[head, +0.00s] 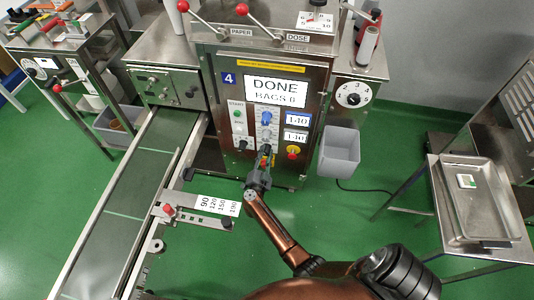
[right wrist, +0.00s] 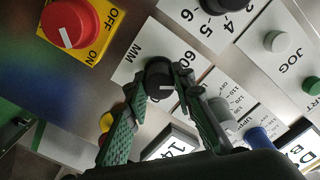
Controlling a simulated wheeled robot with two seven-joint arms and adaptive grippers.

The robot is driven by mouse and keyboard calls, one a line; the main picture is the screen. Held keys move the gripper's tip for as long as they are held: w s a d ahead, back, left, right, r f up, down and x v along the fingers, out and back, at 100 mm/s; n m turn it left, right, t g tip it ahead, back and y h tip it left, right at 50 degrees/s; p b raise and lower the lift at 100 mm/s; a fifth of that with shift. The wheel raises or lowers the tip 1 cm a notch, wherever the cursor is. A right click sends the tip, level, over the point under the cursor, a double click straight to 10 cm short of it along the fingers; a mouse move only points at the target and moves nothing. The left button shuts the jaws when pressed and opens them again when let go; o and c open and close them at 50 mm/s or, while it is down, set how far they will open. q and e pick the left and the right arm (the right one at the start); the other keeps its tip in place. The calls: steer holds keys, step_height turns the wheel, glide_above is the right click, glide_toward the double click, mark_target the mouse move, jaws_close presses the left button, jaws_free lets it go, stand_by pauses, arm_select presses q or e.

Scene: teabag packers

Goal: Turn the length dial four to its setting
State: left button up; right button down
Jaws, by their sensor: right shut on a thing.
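Machine four, marked by a blue 4 tag (head: 229,78), stands in the middle of the head view. Its screen (head: 276,91) reads DONE, BAGS 0. Two readouts beside it, the upper one (head: 297,119) and the lower one (head: 295,137), both appear to read 140. In the right wrist view the length dial (right wrist: 159,73) is a black knob with a white pointer line, on a white plate marked MM and 60. My right gripper (head: 265,160) is shut on this knob, one green-grey finger on each side. The gripper hides the dial in the head view. My left gripper is out of view.
A red OFF/ON switch (right wrist: 70,24) on yellow and another black knob (right wrist: 187,13) sit close to the dial. A grey bin (head: 339,151) hangs right of the machine. A conveyor (head: 120,185) runs at left. A steel tray (head: 462,220) stands at right.

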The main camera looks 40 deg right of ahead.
steer(key=shift+a+m, duration=0.15)
steer(key=shift+m, duration=0.65)
steer(key=m, duration=0.2)
steer(key=shift+f+m, duration=0.15)
steer(key=shift+m, duration=0.25)
steer(key=m, duration=0.3)
steer(key=shift+m, duration=1.2)
steer(key=m, duration=0.2)
steer(key=shift+f+m, duration=0.1)
steer(key=shift+m, duration=0.3)
steer(key=shift+m+b, duration=0.45)
steer(key=shift+m, duration=0.45)
steer(key=m, duration=0.3)
steer(key=shift+b, duration=0.4)
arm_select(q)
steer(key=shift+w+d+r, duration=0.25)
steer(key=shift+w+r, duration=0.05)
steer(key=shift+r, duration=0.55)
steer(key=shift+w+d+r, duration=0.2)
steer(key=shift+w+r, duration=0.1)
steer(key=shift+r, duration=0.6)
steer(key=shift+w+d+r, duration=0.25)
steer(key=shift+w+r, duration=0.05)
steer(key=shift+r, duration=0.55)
arm_select(e)
steer(key=shift+m, duration=0.8)
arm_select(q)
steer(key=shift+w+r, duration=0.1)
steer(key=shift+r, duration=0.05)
